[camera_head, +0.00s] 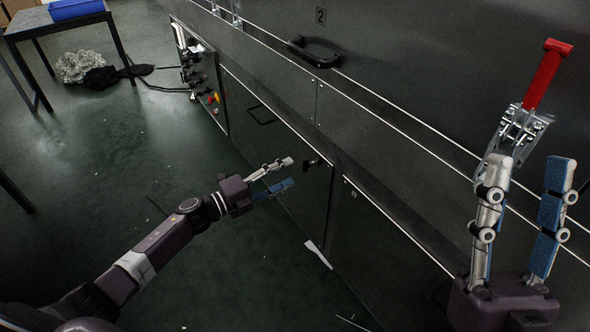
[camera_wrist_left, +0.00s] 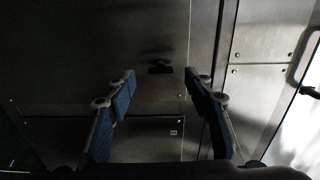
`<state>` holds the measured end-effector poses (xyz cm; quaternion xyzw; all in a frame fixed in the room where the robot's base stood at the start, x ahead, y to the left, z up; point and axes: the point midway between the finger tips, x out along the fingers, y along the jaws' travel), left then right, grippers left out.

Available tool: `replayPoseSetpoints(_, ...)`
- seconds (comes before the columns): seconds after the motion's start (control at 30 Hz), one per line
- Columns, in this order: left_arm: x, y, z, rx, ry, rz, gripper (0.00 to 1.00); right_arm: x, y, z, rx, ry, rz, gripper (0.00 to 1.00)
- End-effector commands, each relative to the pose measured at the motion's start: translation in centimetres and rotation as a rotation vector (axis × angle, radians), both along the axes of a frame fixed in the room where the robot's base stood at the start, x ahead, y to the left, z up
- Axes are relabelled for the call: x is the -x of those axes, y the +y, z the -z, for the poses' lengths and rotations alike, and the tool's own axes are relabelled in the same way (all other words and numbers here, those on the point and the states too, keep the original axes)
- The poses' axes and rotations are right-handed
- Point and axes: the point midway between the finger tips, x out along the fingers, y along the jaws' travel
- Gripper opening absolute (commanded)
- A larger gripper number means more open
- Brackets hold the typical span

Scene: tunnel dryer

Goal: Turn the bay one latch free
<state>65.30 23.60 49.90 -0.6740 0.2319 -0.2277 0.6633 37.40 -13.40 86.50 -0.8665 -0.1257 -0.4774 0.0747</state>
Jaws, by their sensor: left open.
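A small black latch (camera_head: 312,162) sits near the top edge of a dark lower panel (camera_head: 285,140) of the dryer. It also shows in the left wrist view (camera_wrist_left: 160,67), lying sideways between my fingertips. No number is readable beside it. My left gripper (camera_head: 290,173) is open and empty, its fingers pointing at the panel just short of the latch. In the left wrist view its two blue-padded fingers (camera_wrist_left: 160,78) stand apart. My right gripper (camera_head: 529,167) is open and empty, pointing up at the right, in front of the upper housing.
A red-handled toggle clamp (camera_head: 540,80) is mounted behind my right gripper. A black handle (camera_head: 314,52) is below a "2" plate (camera_head: 320,16). A control panel (camera_head: 202,75) with buttons is further left. A table (camera_head: 55,22) with a blue bin stands far left. The green floor is mostly open.

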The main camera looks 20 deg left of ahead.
Motion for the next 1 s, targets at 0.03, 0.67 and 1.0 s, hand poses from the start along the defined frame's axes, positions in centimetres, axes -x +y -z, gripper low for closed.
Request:
replayPoseSetpoints(0.03,1.0,0.8,0.2,-0.002,0.003,0.0,0.48,0.0,0.0,0.0,0.0,0.0,0.0,0.4)
replayPoseSetpoints(0.67,6.0,4.7,0.0,0.001,-0.001,-0.001,0.48,0.0,0.0,0.0,0.0,0.0,0.0,0.4)
replayPoseSetpoints(1.0,6.0,4.7,0.0,0.0,0.0,-0.001,0.48,0.0,0.0,0.0,0.0,0.0,0.0,0.4)
